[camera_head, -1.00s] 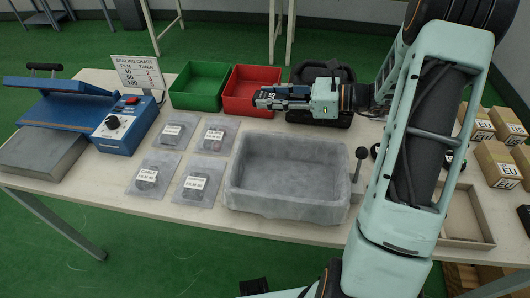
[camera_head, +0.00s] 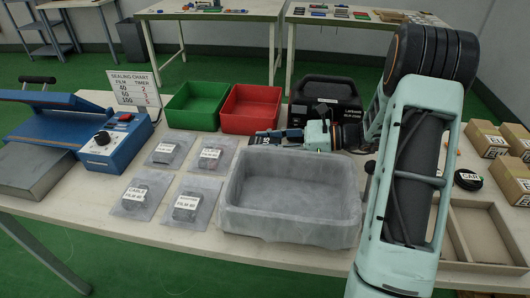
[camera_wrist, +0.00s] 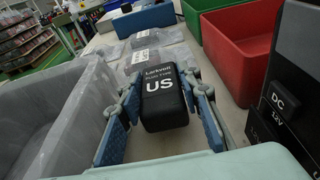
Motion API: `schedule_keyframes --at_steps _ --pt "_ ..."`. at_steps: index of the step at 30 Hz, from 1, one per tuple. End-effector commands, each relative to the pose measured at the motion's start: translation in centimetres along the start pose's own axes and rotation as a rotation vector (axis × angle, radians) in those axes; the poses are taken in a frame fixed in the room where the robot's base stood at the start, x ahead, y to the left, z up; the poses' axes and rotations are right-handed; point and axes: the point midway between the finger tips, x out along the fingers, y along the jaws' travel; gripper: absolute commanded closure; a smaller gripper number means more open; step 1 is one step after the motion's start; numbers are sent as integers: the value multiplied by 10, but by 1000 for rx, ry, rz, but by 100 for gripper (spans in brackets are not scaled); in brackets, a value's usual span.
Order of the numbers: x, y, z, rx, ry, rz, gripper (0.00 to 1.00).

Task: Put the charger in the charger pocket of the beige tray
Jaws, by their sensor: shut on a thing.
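My gripper (camera_head: 268,138) is shut on a black block-shaped charger (camera_wrist: 165,97). In the wrist view its label reads "Larkvon" and "US", and a blue finger is on each side of it. In the head view the gripper points left, between the red bin and the back rim of the grey tub. The beige tray (camera_head: 462,262), with dividers making compartments, lies at the right end of the table. My arm hides its left part, and I cannot tell which pocket is the charger's.
The grey tub (camera_head: 290,226) stands between the gripper and the table's front edge. Green (camera_head: 196,107) and red (camera_head: 250,108) bins and a black power unit (camera_head: 325,95) stand behind. Labelled bags (camera_head: 142,195) lie left. Cardboard boxes (camera_head: 486,138) and a black coil (camera_head: 468,180) are right.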

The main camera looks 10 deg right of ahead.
Motion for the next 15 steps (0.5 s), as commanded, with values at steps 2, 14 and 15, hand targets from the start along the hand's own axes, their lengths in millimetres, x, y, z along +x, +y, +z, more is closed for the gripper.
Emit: schedule_keyframes --at_steps 2,14,15 --pt "3 0 -15 3 -1 1 98" --pt "6 0 -28 0 -1 0 98" --pt "6 0 -29 0 -1 0 98"
